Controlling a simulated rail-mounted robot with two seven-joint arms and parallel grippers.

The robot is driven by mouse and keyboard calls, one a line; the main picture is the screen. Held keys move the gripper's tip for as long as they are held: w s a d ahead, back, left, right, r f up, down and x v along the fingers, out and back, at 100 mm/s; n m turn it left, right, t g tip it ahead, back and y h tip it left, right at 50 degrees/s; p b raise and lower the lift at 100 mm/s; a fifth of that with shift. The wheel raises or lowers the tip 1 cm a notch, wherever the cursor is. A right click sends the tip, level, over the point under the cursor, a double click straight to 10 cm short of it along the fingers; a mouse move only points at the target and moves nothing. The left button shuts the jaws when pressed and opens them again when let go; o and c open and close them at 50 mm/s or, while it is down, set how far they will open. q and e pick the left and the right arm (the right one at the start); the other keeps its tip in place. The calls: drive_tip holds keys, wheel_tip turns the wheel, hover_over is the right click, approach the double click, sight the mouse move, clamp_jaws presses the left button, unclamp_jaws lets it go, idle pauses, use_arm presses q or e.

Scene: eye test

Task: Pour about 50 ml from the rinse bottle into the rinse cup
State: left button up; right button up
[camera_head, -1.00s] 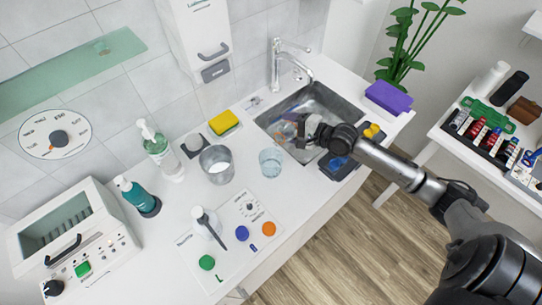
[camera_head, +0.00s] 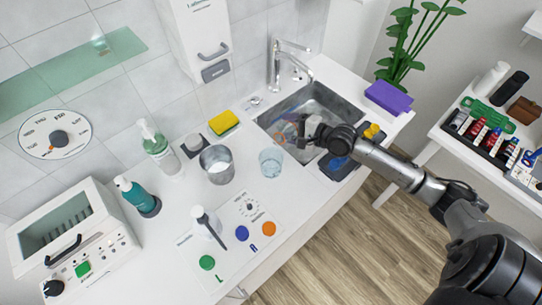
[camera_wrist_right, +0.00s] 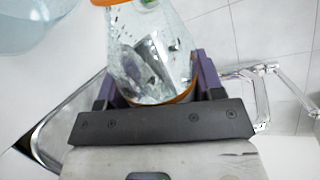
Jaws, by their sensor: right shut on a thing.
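My right gripper (camera_head: 292,133) is shut on a clear bottle with orange rings (camera_wrist_right: 150,52), which I take to be the rinse bottle. It holds the bottle over the front left of the sink. In the head view the bottle is faint, with an orange ring showing just left of the gripper. The wrist view shows clear liquid or reflections inside it. A clear cup (camera_head: 271,163), likely the rinse cup, stands on the counter left of and below the bottle; it seems to hold some bluish water. A bluish clear vessel (camera_wrist_right: 28,25) shows top left in the wrist view. My left gripper is out of view.
A metal beaker (camera_head: 217,165) stands left of the cup. The sink (camera_head: 335,104) and its faucet (camera_head: 275,65) lie behind the gripper. A dark tray (camera_head: 338,168) sits under my forearm. A marked board (camera_head: 232,243) with coloured knobs is in front.

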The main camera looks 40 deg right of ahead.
drive_tip(key=shift+f, duration=0.15)
drive_tip(key=shift+s+a+f+m+y+b, duration=0.1)
drive_tip(key=shift+a+f+m+y+b, duration=0.1)
drive_tip(key=shift+f+m+b, duration=0.3)
drive_tip(key=shift+a+f+m+y+b, duration=0.2)
drive_tip(key=shift+f+m, duration=0.15)
drive_tip(key=shift+m, duration=0.35)
drive_tip(key=shift+s+a+r+m+y+p, duration=0.1)
drive_tip(key=shift+a+r+m+y+p, duration=0.35)
drive_tip(key=shift+r+m+p, duration=0.3)
drive_tip(key=shift+a+r+m+y+p, duration=0.1)
drive_tip(key=shift+r+m+y+p, duration=0.15)
drive_tip(key=shift+r+m+p, duration=0.3)
drive_tip(key=shift+d+f+m+b, duration=0.25)
drive_tip(key=shift+f+m+b, duration=0.55)
drive_tip(key=shift+f+b, duration=0.4)
drive_tip(key=shift+d+r+m+y+p, duration=0.1)
drive_tip(key=shift+r+m+y+p, duration=0.3)
drive_tip(key=shift+r+m, duration=0.1)
drive_tip(key=shift+d+m+t+p, duration=0.1)
drive_tip(key=shift+m+t+p, duration=0.3)
drive_tip(key=shift+m, duration=0.6)
drive_tip(key=shift+d+r+m+y+p, duration=0.1)
drive_tip(key=shift+r+m+y+p, duration=0.2)
drive_tip(key=shift+r+m+p, duration=0.35)
drive_tip(key=shift+m+t, duration=0.3)
drive_tip(key=shift+m, duration=0.05)
